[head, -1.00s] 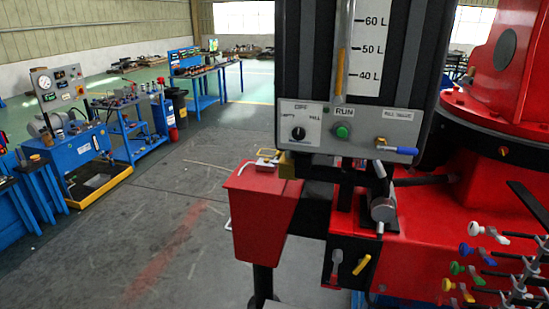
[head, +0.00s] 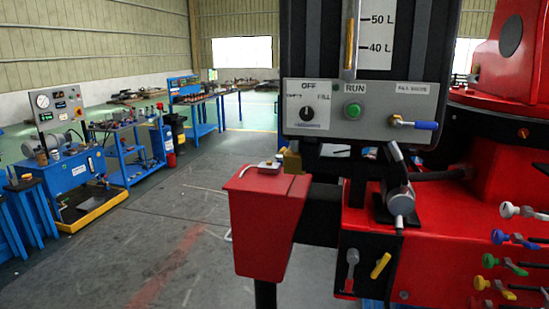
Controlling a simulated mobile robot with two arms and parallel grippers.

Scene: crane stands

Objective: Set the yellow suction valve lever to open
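A yellow lever (head: 380,265) sits tilted on a black plate (head: 365,252) at the lower front of the red crane body, its top leaning right. A grey lever (head: 351,270) stands upright just left of it on the same plate. No lettering for open or closed can be read there. Another yellow handle (head: 482,283) shows in the bank of coloured levers at the lower right edge. Neither of my grippers is in the head view.
The control box (head: 370,108) with a dial, green button and blue-handled valve (head: 425,125) hangs above. A red box (head: 268,222) juts out left of the levers. Blue workbenches (head: 72,170) stand at the far left. The grey floor between is clear.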

